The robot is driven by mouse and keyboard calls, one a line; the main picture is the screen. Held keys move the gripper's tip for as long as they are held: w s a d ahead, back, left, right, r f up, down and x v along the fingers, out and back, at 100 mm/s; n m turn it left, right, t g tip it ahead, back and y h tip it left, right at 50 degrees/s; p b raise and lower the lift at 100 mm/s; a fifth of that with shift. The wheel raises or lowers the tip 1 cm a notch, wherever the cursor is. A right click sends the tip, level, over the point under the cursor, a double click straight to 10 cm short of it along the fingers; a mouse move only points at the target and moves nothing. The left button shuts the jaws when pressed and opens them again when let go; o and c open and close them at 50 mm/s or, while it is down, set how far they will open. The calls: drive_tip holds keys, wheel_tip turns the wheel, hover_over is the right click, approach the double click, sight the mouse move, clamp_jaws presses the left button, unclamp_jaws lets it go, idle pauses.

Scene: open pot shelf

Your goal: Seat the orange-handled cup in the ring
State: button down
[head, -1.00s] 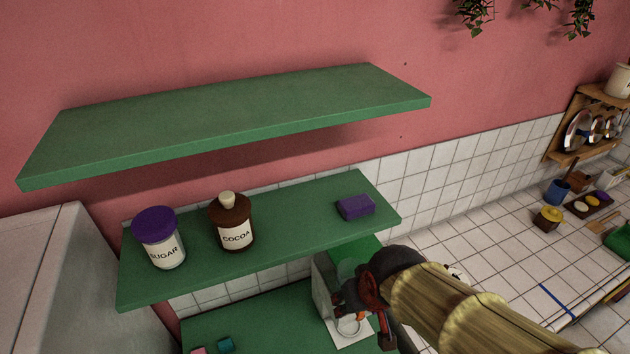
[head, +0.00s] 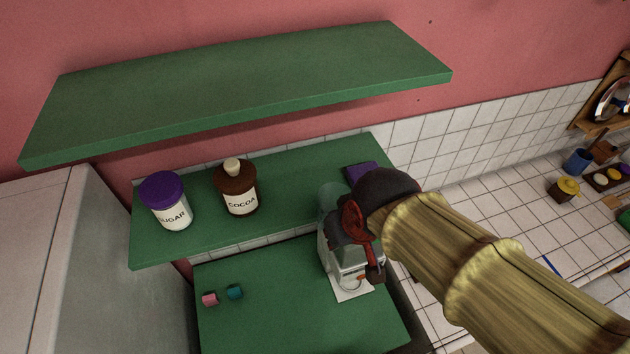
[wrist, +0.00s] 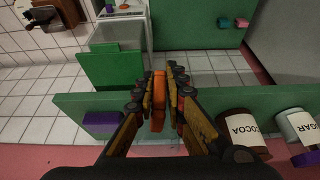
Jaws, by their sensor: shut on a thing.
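My gripper (wrist: 158,92) is shut on the orange handle (wrist: 158,85) in the wrist view. The cup (head: 329,198) looks like a pale, see-through glass; in the head view it shows left of my gripper (head: 362,245), in front of the middle shelf's right part. Its lower part is hard to make out. Below it stands a pale grey appliance (head: 345,262) on the lower green surface, partly hidden by my gripper. A white piece with a round outline (head: 349,291) lies at its foot, with a small orange part above it. I cannot tell clearly which part is the ring.
The middle green shelf (head: 290,195) holds a sugar jar (head: 167,200), a cocoa jar (head: 236,187) and a purple block (head: 356,171). A pink block (head: 209,299) and a teal block (head: 235,292) lie on the lower surface. An upper shelf (head: 240,90) hangs above.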

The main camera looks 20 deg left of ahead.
sight(321, 195)
drive_tip(key=w+a, duration=0.2)
drive_tip(key=w+a+p, duration=0.1)
drive_tip(key=w+a, duration=0.1)
drive_tip(key=w, duration=0.1)
drive_tip(key=w+a, duration=0.3)
drive_tip(key=shift+w+p, duration=0.2)
drive_tip(key=shift+p, duration=0.2)
drive_tip(key=w+a+p, duration=0.1)
drive_tip(key=w+a, duration=0.1)
drive_tip(key=shift+w+a, duration=0.25)
drive_tip(key=shift+w, duration=0.15)
drive_tip(key=shift+s+d, duration=0.1)
drive_tip(key=shift+f, duration=0.1)
drive_tip(key=c, duration=2.3)
unclamp_jaws()
drive_tip(key=o, duration=1.3)
